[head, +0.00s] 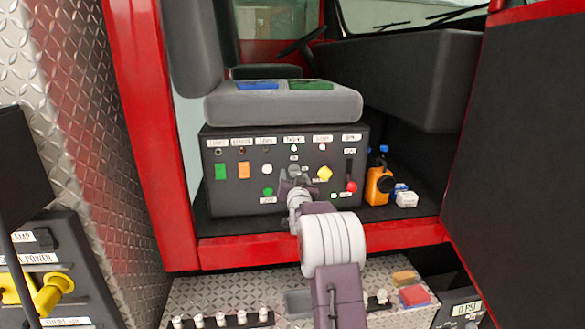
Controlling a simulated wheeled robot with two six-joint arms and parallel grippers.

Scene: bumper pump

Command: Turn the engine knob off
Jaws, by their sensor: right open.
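A black control box (240,193) stands on the cab floor under the grey seat. Its front carries a row of small white labels, too small to read surely, above switches, lights and knobs. A grey round knob (294,171) sits near the middle of the panel, partly hidden by my right gripper (292,181); I cannot tell surely that it is the engine knob. The gripper is open, in front of the panel at this knob. Contact cannot be made out. My left gripper is out of view.
A yellow knob (324,173) and red button (351,186) lie right of the gripper, a green button (268,191) left. An orange bottle (378,186) and a small white item (406,199) stand beside the box. The red sill (240,250) runs below.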

